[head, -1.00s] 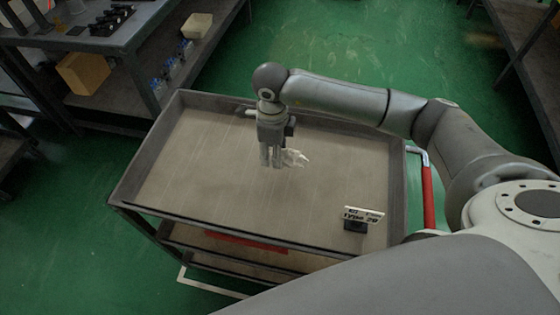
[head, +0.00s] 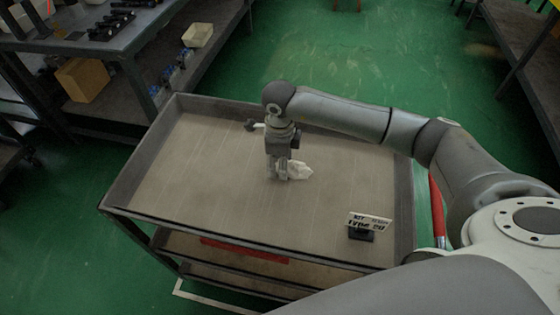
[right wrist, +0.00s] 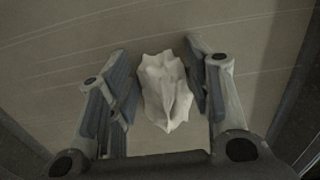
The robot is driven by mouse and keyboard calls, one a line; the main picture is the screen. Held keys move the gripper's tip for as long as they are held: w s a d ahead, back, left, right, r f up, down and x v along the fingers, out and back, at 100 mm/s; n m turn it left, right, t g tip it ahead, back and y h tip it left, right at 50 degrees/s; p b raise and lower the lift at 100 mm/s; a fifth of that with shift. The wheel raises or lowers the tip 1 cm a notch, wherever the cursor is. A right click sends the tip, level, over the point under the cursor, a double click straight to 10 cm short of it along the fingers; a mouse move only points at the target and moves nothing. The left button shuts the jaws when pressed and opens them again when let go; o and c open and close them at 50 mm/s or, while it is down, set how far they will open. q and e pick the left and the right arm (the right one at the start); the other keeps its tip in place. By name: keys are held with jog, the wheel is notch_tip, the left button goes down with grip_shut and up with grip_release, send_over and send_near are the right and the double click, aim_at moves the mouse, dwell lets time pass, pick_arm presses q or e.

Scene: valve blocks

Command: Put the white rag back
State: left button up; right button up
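The white rag (head: 299,171) lies crumpled on the cart's top tray (head: 215,200), near its middle. My right gripper (head: 281,174) points down at the rag and hides part of it in the head view. In the right wrist view, the rag (right wrist: 166,92) sits between the two fingers of the right gripper (right wrist: 164,85). The fingers are apart, close to the rag on both sides, with narrow gaps, so the gripper is open around it. My left gripper is in neither view.
A small sign (head: 369,220) on a dark base stands at the tray's near right. A raised rim surrounds the tray. A red-handled bar (head: 437,207) is at the cart's right. A workbench with black parts (head: 112,25) is at the upper left. The tray's left half is clear.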

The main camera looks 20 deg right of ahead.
jog(key=o, duration=0.4)
jog(key=shift+r, duration=0.1)
jog(key=shift+r+p, duration=0.25)
jog(key=shift+p, duration=0.1)
notch_tip(320, 180, up, 12)
jog(key=shift+s+f+b, duration=0.1)
jog(key=shift+f+b, duration=0.05)
jog(key=shift+b, duration=0.6)
